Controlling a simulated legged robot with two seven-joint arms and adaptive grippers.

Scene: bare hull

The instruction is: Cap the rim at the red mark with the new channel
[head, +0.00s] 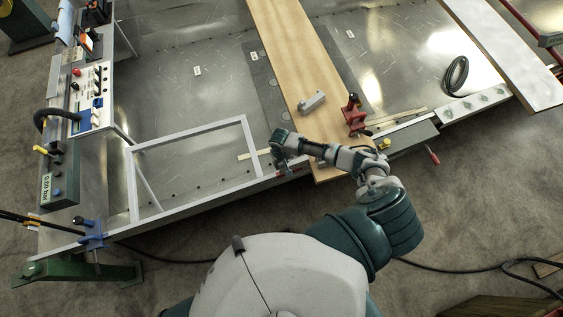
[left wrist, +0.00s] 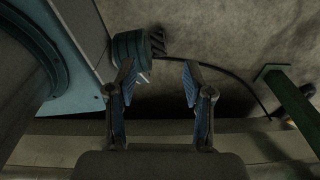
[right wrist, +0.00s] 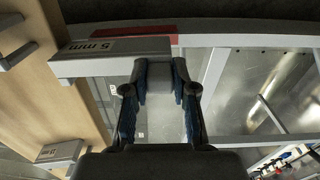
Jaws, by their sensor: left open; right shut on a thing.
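My right gripper (right wrist: 160,80) is shut on a grey channel (right wrist: 112,57) marked "5 mm". The channel lies along the rim (right wrist: 250,40), beside and partly over the red mark (right wrist: 128,40). I cannot tell whether it is fully seated. In the head view my right gripper (head: 282,158) is at the near rim (head: 210,193), left of the wooden board, and hides most of the channel. A similar grey piece (head: 312,102) lies on the board; it also shows in the right wrist view (right wrist: 62,152). My left gripper (left wrist: 160,75) is open and empty above the floor.
A wooden board (head: 290,50) crosses the hull, with a red clamp (head: 355,116) on it. A pale frame (head: 190,135) stands left of my right gripper. A blue clamp (head: 92,236) grips the left corner.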

